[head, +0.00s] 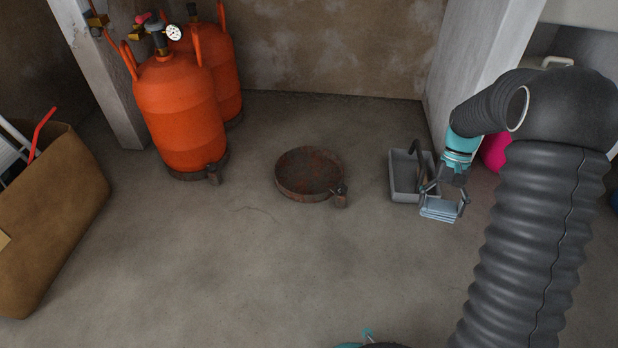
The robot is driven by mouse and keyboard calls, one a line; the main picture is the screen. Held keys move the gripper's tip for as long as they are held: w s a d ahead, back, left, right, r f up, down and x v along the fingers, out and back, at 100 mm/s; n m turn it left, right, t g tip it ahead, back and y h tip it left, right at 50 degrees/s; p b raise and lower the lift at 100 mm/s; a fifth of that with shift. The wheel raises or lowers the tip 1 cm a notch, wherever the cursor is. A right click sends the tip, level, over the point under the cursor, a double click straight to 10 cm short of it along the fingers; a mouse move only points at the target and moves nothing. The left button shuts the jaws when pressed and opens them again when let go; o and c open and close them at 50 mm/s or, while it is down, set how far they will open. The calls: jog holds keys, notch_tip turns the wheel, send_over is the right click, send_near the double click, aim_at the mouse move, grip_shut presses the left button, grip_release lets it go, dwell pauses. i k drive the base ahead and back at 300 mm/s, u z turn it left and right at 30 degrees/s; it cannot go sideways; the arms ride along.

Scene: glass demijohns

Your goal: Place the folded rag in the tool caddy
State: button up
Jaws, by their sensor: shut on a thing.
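The folded rag (439,210) is a flat, light blue-grey stack in the right half of the head view. My gripper (443,200) points down and is shut on the folded rag. The tool caddy (398,188) is an open grey tray with a dark upright handle, on the floor just behind and to the left of the rag. My gripper and the rag hide part of the caddy's right side. The rag overlaps the caddy's near right corner in the picture; its height above the floor is hard to tell.
A rusty round pan (309,174) lies left of the caddy. Orange gas cylinders (180,115) stand at the back left, near a pillar. A brown box (55,215) is at far left. A pink object (495,150) sits behind my arm. The front floor is clear.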

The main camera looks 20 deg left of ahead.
aim_at(407, 179)
jog(key=k, duration=0.4)
jog(key=z, duration=1.1)
jog(key=i, duration=1.5)
jog(key=u, duration=1.3)
jog(key=i, duration=0.95)
jog(key=u, duration=0.2)
